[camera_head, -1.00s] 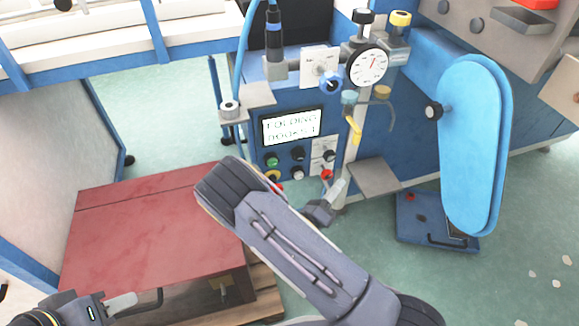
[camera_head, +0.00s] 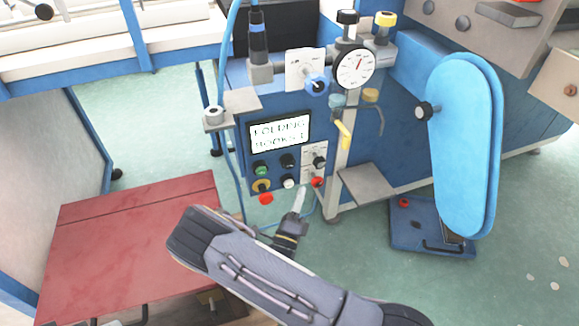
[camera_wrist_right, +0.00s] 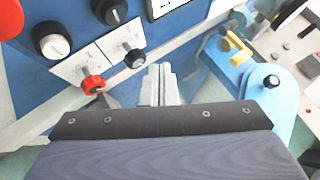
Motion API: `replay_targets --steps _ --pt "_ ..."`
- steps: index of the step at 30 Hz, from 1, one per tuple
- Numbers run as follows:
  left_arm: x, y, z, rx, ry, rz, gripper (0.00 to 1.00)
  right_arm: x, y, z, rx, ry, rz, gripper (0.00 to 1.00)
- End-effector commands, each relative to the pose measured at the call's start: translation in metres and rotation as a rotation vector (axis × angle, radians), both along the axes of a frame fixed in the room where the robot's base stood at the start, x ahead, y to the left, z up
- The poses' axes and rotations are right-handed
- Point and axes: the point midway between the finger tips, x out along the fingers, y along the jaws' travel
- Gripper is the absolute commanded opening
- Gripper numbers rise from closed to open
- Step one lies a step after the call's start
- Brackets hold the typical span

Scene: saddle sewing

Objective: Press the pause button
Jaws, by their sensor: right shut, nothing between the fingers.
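The control panel (camera_head: 245,165) on the blue machine faces me, below a display (camera_head: 280,132) showing text. It carries a green button (camera_head: 260,169), a black button (camera_head: 287,160), a white button (camera_head: 288,182) and a red mushroom button (camera_head: 265,198). I cannot read which is the pause button. My right gripper (camera_head: 300,198) is shut and empty, its tips just below the white button and the red knob (camera_head: 316,182). In the right wrist view, the shut fingers (camera_wrist_right: 161,82) point toward the panel, right of the red knob (camera_wrist_right: 92,84); contact is unclear. My left gripper is out of view.
A black knob (camera_head: 319,162) sits above the red knob. A grey shelf (camera_head: 367,184) and a yellow lever (camera_head: 343,135) are right of the panel. A red-topped box (camera_head: 130,240) stands at lower left. A blue rounded guard (camera_head: 465,140) is at right.

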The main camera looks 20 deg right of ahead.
Motion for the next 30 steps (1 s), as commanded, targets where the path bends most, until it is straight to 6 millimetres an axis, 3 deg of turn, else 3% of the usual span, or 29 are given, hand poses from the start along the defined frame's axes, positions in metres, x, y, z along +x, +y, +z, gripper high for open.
replay_targets --steps 9,15,30 --pt "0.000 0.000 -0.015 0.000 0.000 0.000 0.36 0.045 -0.003 -0.001 0.001 -0.004 -0.001 0.00" --pt "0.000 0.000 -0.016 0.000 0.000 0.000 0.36 0.065 -0.004 0.000 0.001 -0.002 -0.002 0.00" --pt "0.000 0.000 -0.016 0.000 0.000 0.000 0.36 0.073 -0.005 0.001 -0.001 -0.001 0.000 0.00"
